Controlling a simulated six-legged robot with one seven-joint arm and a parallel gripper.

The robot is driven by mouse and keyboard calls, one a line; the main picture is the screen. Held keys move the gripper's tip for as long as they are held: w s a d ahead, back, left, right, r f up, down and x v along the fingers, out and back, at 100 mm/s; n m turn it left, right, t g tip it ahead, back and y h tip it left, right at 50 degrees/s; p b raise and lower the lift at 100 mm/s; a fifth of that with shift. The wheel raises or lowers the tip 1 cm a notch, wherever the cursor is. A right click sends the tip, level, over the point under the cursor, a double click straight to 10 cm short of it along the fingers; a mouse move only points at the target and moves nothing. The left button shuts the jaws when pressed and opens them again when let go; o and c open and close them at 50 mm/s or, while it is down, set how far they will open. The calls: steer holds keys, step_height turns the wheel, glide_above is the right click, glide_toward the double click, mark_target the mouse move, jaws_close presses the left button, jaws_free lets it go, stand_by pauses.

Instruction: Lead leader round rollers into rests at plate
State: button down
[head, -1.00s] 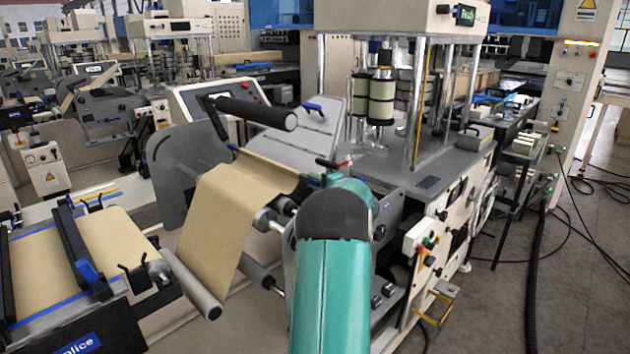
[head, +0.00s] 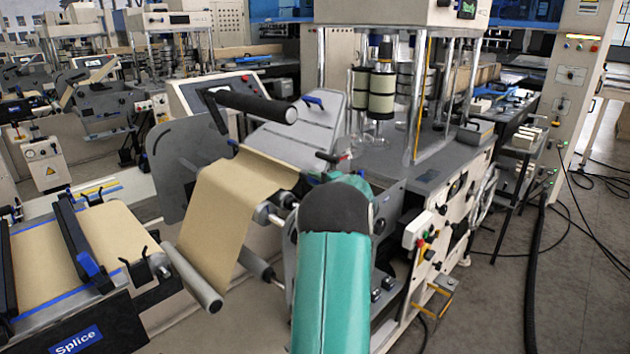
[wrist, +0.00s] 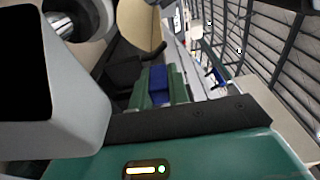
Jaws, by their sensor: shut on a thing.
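The kraft web (head: 237,205) runs from the low front roller (head: 192,277) up toward the plate-side rollers at the machine. Its far edge goes behind my teal arm. In the wrist view, my gripper (wrist: 160,88) shows green fingers shut around a blue piece (wrist: 159,78), which I take to be a part of the leader. The rest of the leader is hard to make out. In the head view, my arm covers most of the gripper and the rests; whether the leader touches the rests cannot be seen.
A black padded arm (head: 255,105) juts over the web. A grey side plate (head: 185,160) stands at its left. The splice table (head: 80,245) lies at the left front. The press posts and grey bed (head: 425,165) stand behind my arm.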

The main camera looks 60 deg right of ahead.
steer(key=shift+f, duration=0.85)
steer(key=c, duration=1.4)
jaws_free()
steer(key=shift+o, duration=0.7)
steer(key=shift+s+a+f, duration=0.1)
steer(key=shift+s, duration=0.5)
steer(key=r+v, duration=0.1)
steer(key=v, duration=1.1)
steer(key=shift+s+a+r, duration=0.2)
steer(key=shift+s+r, duration=0.05)
steer(key=shift+r, duration=0.15)
steer(key=shift+s, duration=0.1)
